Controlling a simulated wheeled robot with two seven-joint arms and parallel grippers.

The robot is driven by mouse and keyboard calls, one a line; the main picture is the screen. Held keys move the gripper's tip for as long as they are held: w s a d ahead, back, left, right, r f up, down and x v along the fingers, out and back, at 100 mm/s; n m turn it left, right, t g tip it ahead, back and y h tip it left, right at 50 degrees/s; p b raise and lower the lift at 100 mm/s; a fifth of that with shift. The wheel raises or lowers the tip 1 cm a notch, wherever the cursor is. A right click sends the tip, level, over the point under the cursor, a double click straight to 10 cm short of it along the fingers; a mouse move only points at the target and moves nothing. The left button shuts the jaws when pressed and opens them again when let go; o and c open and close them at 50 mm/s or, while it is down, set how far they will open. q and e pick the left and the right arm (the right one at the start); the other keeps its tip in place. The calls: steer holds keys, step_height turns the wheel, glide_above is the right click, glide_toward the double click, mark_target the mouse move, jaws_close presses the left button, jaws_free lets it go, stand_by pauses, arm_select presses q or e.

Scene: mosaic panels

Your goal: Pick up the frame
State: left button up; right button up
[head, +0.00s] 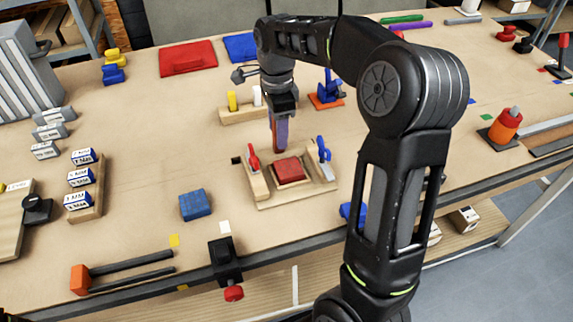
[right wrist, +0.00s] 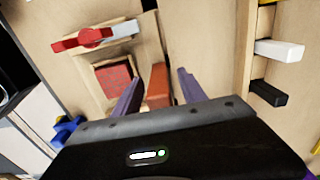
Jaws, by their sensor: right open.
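A red mosaic panel (head: 289,169) sits in a small wooden surround, inside a light wooden holder (head: 291,198) at the middle of the bench. The holder has a red clamp (head: 253,161) on its left and a blue clamp (head: 324,151) on its right. I cannot tell for certain which piece is the frame. My right gripper (head: 280,148) points down just behind the holder. In the right wrist view its open fingers (right wrist: 158,92) stand either side of an orange-brown upright piece (right wrist: 157,78). The red panel (right wrist: 115,78) shows beside them. My left gripper is not in view.
A blue mosaic block (head: 195,205) lies left of the holder. A black clamp (head: 225,262) sits at the front edge.

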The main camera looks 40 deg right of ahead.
steer(key=shift+c, duration=0.2)
jaws_close()
stand_by(0.3)
stand_by(0.8)
